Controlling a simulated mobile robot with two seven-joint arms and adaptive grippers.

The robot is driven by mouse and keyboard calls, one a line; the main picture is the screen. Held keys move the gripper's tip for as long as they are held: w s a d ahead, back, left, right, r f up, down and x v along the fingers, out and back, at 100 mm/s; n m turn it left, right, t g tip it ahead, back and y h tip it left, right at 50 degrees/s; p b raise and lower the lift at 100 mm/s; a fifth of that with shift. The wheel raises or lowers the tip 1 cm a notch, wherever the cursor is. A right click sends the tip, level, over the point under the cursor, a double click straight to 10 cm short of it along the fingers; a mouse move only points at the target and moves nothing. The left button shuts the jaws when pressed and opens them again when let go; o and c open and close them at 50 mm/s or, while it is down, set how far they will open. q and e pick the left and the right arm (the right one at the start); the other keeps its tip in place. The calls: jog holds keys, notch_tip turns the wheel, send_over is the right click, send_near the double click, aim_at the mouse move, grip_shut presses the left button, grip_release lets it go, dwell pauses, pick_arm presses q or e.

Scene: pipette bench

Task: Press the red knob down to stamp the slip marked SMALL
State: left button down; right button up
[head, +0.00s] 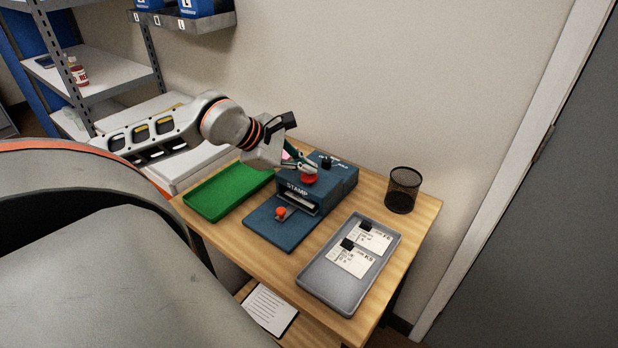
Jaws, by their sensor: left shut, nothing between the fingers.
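A blue stamp machine (337,184) labelled STAMP stands on the wooden table. Its red knob (309,179) sits on top, near the front. My left gripper (303,169) is shut and empty, with its fingertips right at the red knob; I cannot tell whether they touch it. Something pale (299,201) shows in the slot under the STAMP label, perhaps a slip, with no readable mark. Two white slips (371,239) (354,262) with black clips lie in the grey tray (319,285); I cannot read SMALL on either. My right gripper is out of view.
A small orange-red knob (281,213) is on the machine's front plate, and a black knob (326,164) is on its top. A green tray (215,198) lies to the left. A black mesh cup (403,190) stands at the right. A wall is behind the table.

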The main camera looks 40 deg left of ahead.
aim_at(307, 176)
pick_arm(q)
jog(key=shift+f, duration=0.55)
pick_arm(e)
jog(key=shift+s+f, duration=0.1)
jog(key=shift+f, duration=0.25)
pick_arm(q)
jog(key=shift+r+p, duration=1)
jog(key=shift+r, duration=1.1)
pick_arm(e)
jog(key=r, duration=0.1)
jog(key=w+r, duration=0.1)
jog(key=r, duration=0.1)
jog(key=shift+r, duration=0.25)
pick_arm(q)
notch_tip(307, 176, up, 6)
jog(key=p, duration=0.3)
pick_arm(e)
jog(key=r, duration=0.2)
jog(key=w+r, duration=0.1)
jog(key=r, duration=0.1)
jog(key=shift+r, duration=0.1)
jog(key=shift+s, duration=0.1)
